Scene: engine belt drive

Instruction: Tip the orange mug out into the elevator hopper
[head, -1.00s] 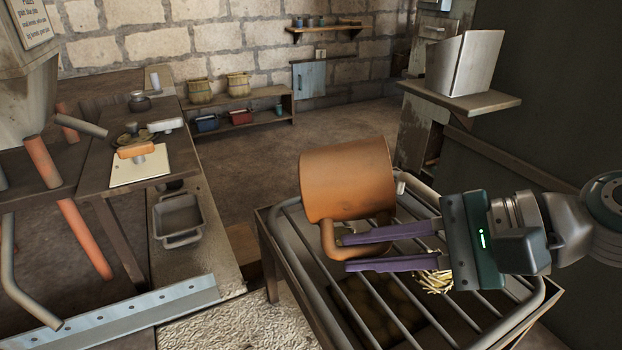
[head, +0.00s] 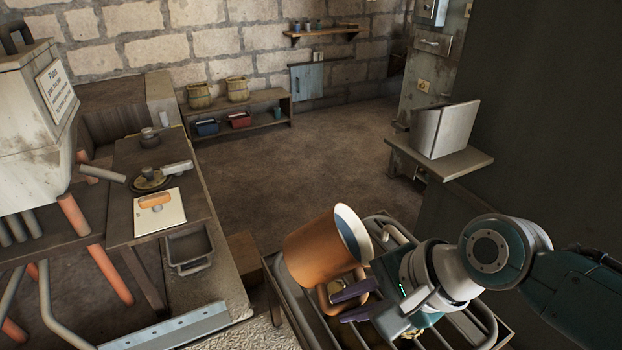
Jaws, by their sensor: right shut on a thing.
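The orange mug (head: 318,255) is tilted, its mouth turned to the upper right with a pale blue inside wall showing. Its contents cannot be seen. My right gripper (head: 341,305) has its purple fingers closed on the mug's handle at the lower right side. The mug is above a barred metal frame (head: 487,318), which looks like the hopper top. The mug, the gripper and my right arm hide much of the bars. My left gripper is out of view.
A workbench (head: 125,212) at the left carries a white board (head: 172,217) and small metal parts. A grey tray (head: 190,250) lies beside it. A labelled pale bin (head: 25,130) stands far left. A shelf (head: 455,160) with a box is at the right. The floor behind is clear.

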